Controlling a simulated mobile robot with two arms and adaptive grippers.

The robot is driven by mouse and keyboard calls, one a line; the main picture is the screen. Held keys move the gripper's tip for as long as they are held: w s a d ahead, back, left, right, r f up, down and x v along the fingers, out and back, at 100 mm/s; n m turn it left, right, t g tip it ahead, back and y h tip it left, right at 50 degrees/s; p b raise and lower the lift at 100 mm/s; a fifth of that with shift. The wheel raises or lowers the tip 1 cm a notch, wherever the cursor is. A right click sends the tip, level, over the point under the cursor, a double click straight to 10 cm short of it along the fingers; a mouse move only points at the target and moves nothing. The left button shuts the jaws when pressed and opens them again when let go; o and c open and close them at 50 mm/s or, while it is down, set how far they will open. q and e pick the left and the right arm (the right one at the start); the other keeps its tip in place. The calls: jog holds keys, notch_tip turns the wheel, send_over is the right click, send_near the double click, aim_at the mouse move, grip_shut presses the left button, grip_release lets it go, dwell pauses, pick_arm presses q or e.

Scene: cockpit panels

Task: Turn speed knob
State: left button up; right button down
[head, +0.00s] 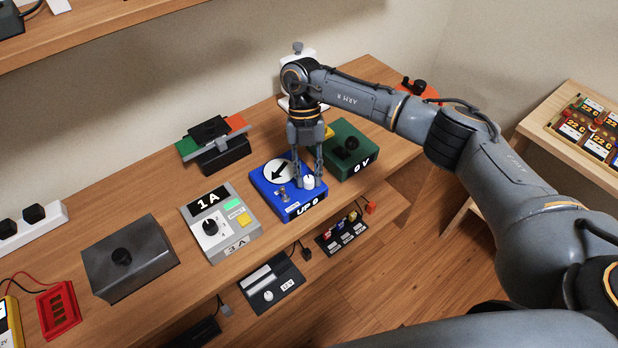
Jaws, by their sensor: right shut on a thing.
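The blue panel box (262,187) stands on the wooden table near its front edge. It has a round white dial with a black arrow (278,171), a small toggle switch (282,195) and a label that reads "UP 0" (309,206). A small white knob (308,184) sits at its right side. My right gripper (308,182) points down over the box from above, its fingers shut around the white knob. The fingers partly cover the knob's sides. My left gripper is not in view.
A green box reading "0 V" (362,150) stands close on the right. A grey box marked "1A" (243,238) stands on the left, beyond it a dark box with a black knob (150,275). A red-green device (217,158) is behind. A lower shelf holds more panels.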

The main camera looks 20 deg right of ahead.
jog(key=shift+n+h+b, duration=0.5)
jog(key=shift+n+b, duration=0.15)
jog(key=shift+n, duration=0.45)
jog(key=c, duration=1.1)
grip_release()
jog(key=v, duration=1.2)
jog(key=shift+a, duration=0.1)
